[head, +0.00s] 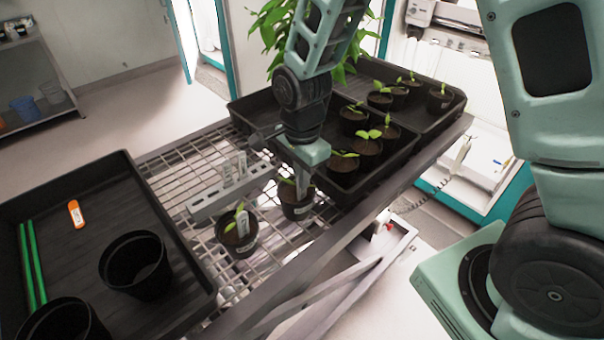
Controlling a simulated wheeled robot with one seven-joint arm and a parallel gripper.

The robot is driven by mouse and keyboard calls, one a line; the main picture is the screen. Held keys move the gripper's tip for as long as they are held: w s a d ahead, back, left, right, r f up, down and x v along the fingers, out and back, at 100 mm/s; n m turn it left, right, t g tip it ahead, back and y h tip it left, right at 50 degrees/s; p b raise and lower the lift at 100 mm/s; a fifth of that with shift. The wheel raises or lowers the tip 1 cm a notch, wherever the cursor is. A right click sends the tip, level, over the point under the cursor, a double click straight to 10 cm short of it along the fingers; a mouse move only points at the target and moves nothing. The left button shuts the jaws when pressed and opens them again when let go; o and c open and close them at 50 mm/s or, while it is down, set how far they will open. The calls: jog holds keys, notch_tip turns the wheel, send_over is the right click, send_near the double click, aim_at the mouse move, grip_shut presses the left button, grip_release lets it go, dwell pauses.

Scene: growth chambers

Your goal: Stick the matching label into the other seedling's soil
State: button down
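A small black pot with a seedling (237,240) stands on the wire rack, and a white label (243,223) is upright in its soil. A second potted seedling (297,208) stands to its right. My gripper (303,188) points down right over this second pot, its fingertips at soil level beside the leaves. The fingers look close together; I cannot make out a label between them or whether they are shut. A grey label holder (210,209) lies behind the first pot, with a few white labels (242,164) standing in it.
A black tray (130,170) at left holds empty pots (135,268), green stakes (33,262) and an orange tag (76,214). Black trays behind the gripper hold several seedlings (368,145). A leafy plant (272,30) stands at the back. Bare wire rack (185,165) shows around the holder.

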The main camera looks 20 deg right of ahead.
jog(key=c, duration=1.5)
grip_release()
jog(key=shift+c, duration=0.2)
jog(key=shift+r, duration=0.1)
notch_tip(320, 180, up, 25)
jog(key=p, duration=0.4)
jog(key=shift+r, duration=0.15)
